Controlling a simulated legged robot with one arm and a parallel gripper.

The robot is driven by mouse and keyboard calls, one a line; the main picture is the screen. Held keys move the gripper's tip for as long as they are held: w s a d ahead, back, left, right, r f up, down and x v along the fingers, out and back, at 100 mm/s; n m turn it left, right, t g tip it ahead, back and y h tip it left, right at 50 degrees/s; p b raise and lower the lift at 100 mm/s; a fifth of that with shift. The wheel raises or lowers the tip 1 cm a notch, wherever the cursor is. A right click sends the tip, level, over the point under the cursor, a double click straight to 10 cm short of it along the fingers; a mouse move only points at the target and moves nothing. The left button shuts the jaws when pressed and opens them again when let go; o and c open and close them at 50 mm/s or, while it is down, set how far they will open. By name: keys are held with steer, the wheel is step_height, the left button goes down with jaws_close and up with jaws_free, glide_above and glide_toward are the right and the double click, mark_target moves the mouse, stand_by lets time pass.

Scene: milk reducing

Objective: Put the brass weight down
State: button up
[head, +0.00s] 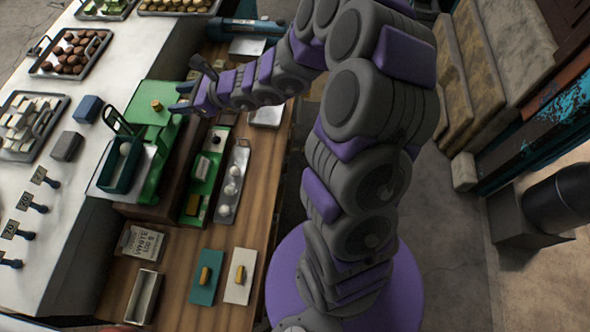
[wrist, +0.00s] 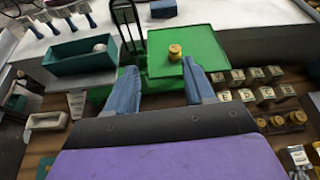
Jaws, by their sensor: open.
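The brass weight (head: 156,104) stands upright on the flat green plate (head: 155,88) of the green scale. In the wrist view the small golden brass weight (wrist: 175,53) stands on the green plate (wrist: 207,42), just beyond my fingertips. My gripper (wrist: 160,68) is open and empty, its two blue fingers spread apart, with the weight apart from both. In the head view my gripper (head: 180,98) is just right of the weight. The scale's other side carries a teal tray (wrist: 80,67) with a white round item (wrist: 100,48) in it.
Several marked metal blocks (wrist: 247,95) and brass weights (wrist: 277,121) lie right of the scale in the wrist view. A wooden counter (head: 225,290) runs below. Trays of sweets (head: 72,53) stand on the white counter. An empty box (head: 143,297) sits nearer.

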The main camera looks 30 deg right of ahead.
steer(key=s+a+r+n+g+y, duration=0.2)
steer(key=s+a+r+n, duration=0.3)
steer(key=s+r+n, duration=0.1)
steer(key=s+a+r+n+g+h, duration=0.25)
steer(key=s+n+g, duration=0.45)
steer(key=s+n, duration=0.75)
steer(key=s+d+f+n+g+h, duration=0.1)
steer(key=s+d+n+h, duration=0.3)
steer(key=s+d+h, duration=0.6)
steer(key=s+d, duration=0.9)
steer(key=shift+d+f+n+g, duration=0.3)
steer(key=shift+d+n+g, duration=0.05)
steer(key=shift+d+g, duration=0.05)
steer(key=shift+s, duration=0.1)
step_height(320, 180, down, 15)
steer(key=b, duration=1.4)
steer(key=shift+b, duration=0.4)
